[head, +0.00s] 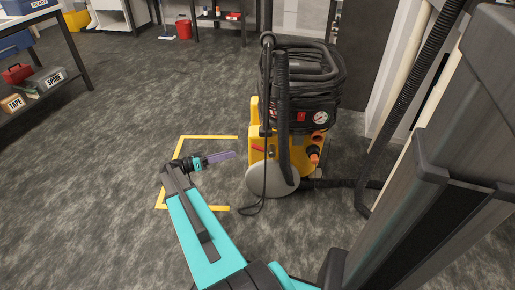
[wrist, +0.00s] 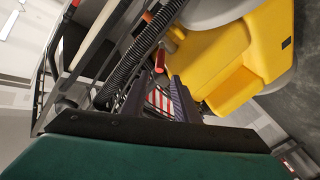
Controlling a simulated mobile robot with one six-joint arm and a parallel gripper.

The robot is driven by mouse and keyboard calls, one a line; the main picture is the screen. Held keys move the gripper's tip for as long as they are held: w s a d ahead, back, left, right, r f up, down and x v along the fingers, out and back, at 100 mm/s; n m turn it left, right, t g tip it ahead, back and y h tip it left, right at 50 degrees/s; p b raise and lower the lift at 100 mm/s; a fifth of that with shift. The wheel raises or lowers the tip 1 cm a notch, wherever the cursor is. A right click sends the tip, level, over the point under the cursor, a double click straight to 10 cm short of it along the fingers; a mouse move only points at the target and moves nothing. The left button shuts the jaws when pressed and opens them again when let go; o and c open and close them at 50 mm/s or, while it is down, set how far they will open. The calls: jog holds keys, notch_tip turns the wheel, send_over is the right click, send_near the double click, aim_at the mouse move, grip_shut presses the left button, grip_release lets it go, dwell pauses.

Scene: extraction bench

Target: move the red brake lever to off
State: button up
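The red brake lever (head: 258,148) is a short red bar on the left side of the yellow machine (head: 256,172). In the wrist view the red lever (wrist: 159,60) shows just beyond the fingertips, beside the yellow body (wrist: 225,50). My gripper (head: 233,155) points right toward the machine, a short way left of the lever and apart from it. In the wrist view my gripper (wrist: 155,82) has its two ribbed fingers apart, with a red-and-white striped patch seen between them. Nothing is held. The lever's markings are too small to read.
A coiled black hose (head: 300,85) sits on top of the machine, and another hose (head: 283,120) hangs down its front. Yellow floor tape (head: 210,137) marks the carpet around my gripper. A shelf with boxes (head: 45,80) stands at the far left. The floor between is clear.

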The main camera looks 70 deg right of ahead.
aim_at(257, 147)
jog(key=b+x, duration=0.3)
jog(key=x, duration=1)
jog(key=shift+s+d+b, duration=0.25)
jog(key=shift+d+b, duration=0.05)
jog(key=shift+b, duration=0.05)
grip_shut()
